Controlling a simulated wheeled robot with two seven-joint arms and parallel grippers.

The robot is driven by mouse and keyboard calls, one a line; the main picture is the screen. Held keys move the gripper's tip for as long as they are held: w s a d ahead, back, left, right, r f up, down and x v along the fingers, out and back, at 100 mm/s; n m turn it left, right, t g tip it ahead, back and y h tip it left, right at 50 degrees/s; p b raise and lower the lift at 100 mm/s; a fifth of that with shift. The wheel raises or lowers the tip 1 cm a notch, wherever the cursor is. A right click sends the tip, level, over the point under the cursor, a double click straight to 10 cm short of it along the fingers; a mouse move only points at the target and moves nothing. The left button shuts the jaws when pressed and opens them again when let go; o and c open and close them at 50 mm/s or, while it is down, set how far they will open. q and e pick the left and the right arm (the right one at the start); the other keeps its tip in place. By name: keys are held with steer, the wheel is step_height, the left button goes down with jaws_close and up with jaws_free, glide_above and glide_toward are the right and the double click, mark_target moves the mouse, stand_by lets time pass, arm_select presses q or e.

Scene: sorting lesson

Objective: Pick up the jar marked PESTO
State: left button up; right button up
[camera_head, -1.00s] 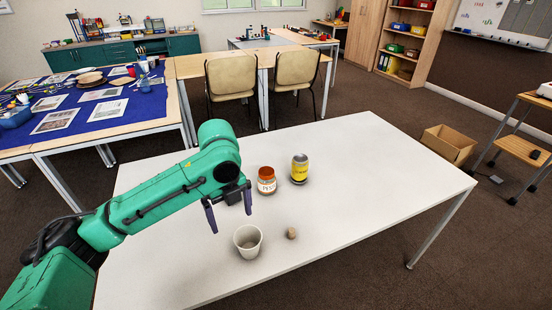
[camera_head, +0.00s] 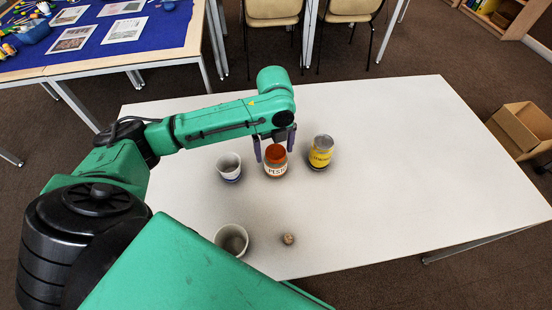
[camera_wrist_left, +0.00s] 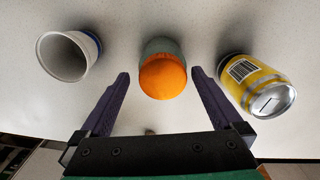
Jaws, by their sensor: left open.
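The jar marked PESTO (camera_head: 275,168) has an orange lid and a pale label, and stands upright on the white table (camera_head: 400,190). It also shows in the left wrist view (camera_wrist_left: 163,76), lid towards the camera. My left gripper (camera_head: 274,147) is open and empty, with its purple fingers pointing down over the jar. In the left wrist view the jar's lid lies between the two fingers (camera_wrist_left: 160,78), with a gap on each side. I cannot tell the exact height of the fingertips against the lid. My right gripper is not in view.
A yellow can (camera_head: 320,155) stands close right of the jar, and a white cup with a blue band (camera_head: 230,169) stands close left. A plain cup (camera_head: 231,239) and a cork-like piece (camera_head: 288,239) are nearer the front. The table's right side is clear.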

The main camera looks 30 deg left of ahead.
arm_select(q)
step_height(320, 180, down, 6)
steer(key=shift+w+r, duration=0.1)
steer(key=shift+r, duration=0.15)
steer(key=shift+f, duration=0.15)
steer(key=shift+c, duration=0.9)
steer(key=shift+w, duration=0.1)
steer(key=c, duration=1.1)
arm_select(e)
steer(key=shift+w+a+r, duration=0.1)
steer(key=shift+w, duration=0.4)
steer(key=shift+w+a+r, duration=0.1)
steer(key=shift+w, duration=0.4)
